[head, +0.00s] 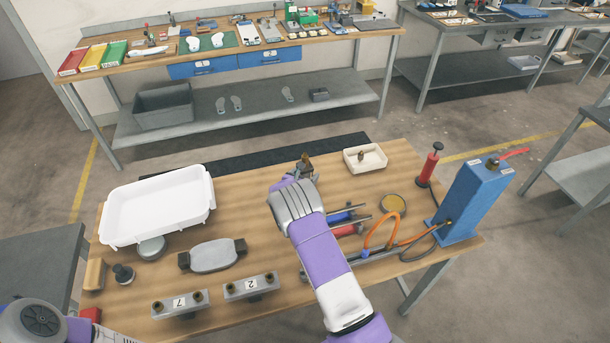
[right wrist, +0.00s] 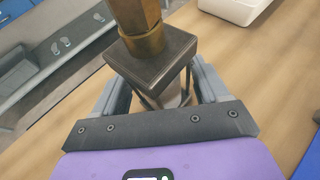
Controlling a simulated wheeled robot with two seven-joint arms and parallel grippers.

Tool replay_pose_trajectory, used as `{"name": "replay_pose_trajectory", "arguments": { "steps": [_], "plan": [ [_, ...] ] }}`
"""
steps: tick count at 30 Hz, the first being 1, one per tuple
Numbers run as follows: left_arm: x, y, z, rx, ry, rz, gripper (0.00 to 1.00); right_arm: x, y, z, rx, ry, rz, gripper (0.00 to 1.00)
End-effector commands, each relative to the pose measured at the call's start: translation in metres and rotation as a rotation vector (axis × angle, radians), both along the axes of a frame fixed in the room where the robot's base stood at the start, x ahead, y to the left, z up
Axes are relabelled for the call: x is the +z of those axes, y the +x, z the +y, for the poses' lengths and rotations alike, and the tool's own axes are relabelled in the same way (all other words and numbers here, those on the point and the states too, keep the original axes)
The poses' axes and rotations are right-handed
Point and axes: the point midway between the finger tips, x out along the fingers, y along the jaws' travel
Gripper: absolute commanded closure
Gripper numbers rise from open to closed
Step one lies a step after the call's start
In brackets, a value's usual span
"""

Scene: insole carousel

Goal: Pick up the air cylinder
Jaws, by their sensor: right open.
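My right gripper (head: 298,176) is open at the far middle of the wooden table. A brass hexagonal fitting on a dark square block (head: 306,162) stands there; in the right wrist view the block (right wrist: 152,62) is between the open fingers, with no clear grip on it. Behind my right forearm lie a blue cylinder (head: 340,217) and a red cylinder (head: 346,231) with grey rods, partly hidden. A grey metal bar with orange hose (head: 378,251) lies nearer. I cannot tell which is the air cylinder. My left arm shows at the bottom left corner; its gripper is out of view.
A white tray (head: 160,205) stands left, with a grey oval part (head: 212,256) and numbered blocks (head: 180,303) nearer. A small cream tray (head: 365,158), a red hand pump (head: 430,166) and a tall blue box (head: 470,200) stand right. A workbench is behind.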

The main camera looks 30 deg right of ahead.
Motion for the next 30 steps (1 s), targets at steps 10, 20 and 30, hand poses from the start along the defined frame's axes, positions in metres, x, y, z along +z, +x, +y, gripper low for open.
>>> {"name": "replay_pose_trajectory", "arguments": {
  "steps": [10,20,30],
  "plan": [
    [-0.0001,-0.0001,0.0000,0.000,0.000,0.000,0.21,-0.0005,0.0015,-0.0019,0.000,-0.001,-0.001,0.38],
    [-0.0001,-0.0001,0.0000,0.000,0.000,0.000,0.21,-0.0004,0.0015,-0.0016,0.000,-0.001,-0.001,0.89],
    [0.0000,-0.0001,0.0000,0.000,0.000,0.000,0.21,0.0055,0.0024,-0.0020,0.000,-0.002,-0.006,0.98]
  ]
}}
